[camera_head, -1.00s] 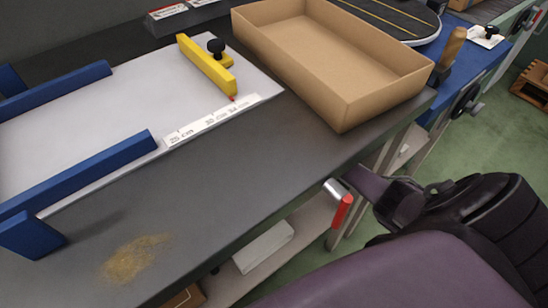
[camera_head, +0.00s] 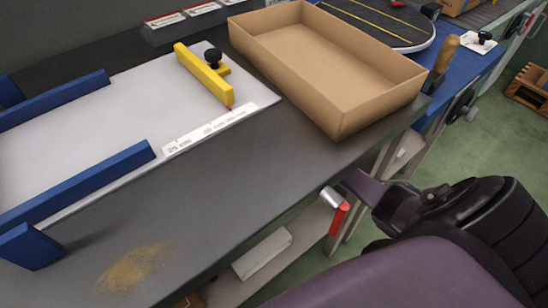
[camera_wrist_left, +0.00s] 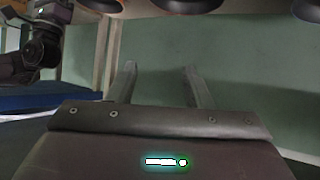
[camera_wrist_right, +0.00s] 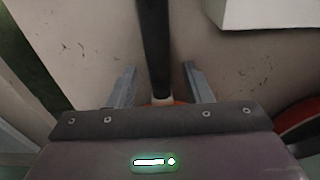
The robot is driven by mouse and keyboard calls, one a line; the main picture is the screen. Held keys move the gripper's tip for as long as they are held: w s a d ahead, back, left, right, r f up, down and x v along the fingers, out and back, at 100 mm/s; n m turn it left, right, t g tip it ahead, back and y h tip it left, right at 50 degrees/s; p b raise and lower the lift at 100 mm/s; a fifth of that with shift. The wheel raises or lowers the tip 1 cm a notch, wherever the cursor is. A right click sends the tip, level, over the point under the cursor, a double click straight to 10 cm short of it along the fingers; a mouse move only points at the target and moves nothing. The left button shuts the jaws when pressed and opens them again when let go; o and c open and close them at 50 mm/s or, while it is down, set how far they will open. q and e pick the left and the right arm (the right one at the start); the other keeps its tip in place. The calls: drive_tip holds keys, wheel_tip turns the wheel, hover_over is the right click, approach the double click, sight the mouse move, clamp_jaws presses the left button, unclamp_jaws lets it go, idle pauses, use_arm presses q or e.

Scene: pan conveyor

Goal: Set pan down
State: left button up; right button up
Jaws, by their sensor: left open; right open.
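No whole pan can be made out in any view. My right gripper (camera_wrist_right: 160,82) is open in the right wrist view. A dark bar (camera_wrist_right: 155,45) with a pale and orange end runs between its fingers, apart from both; I cannot tell what it belongs to. In the head view my right arm comes in from the lower right beside the bench front, and its fingertips are not clear. My left gripper (camera_wrist_left: 160,80) is open and empty over green floor in the left wrist view. It is outside the head view.
A grey bench (camera_head: 230,170) carries a white board (camera_head: 110,120) with blue rails, a yellow stop (camera_head: 203,75) and an open cardboard box (camera_head: 338,112). Brown powder (camera_head: 133,268) lies near its front. A red-and-silver handle (camera_head: 338,217) sticks out below the front edge. A white block (camera_head: 262,253) lies below.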

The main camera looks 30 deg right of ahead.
drive_tip(key=shift+s+r+p, duration=0.1)
drive_tip(key=shift+r+p, duration=0.3)
drive_tip(key=shift+r, duration=0.3)
use_arm(q)
drive_tip(key=s+a+f+g+y+p, duration=0.2)
drive_tip(key=s+a+f+g, duration=0.1)
drive_tip(key=s+f+g, duration=0.3)
use_arm(e)
wheel_tip(320, 180, up, 2)
drive_tip(key=shift+r, duration=0.15)
use_arm(q)
drive_tip(key=s+a+n+g+y+p, duration=0.1)
drive_tip(key=s+a+g+y+p, duration=0.1)
drive_tip(key=a, duration=0.4)
drive_tip(key=shift+s+g+y+p, duration=0.3)
drive_tip(key=shift+s+g+p, duration=0.2)
drive_tip(key=shift+s+p, duration=0.7)
use_arm(e)
wheel_tip(320, 180, up, 7)
drive_tip(key=s, duration=0.1)
drive_tip(key=shift+r, duration=0.15)
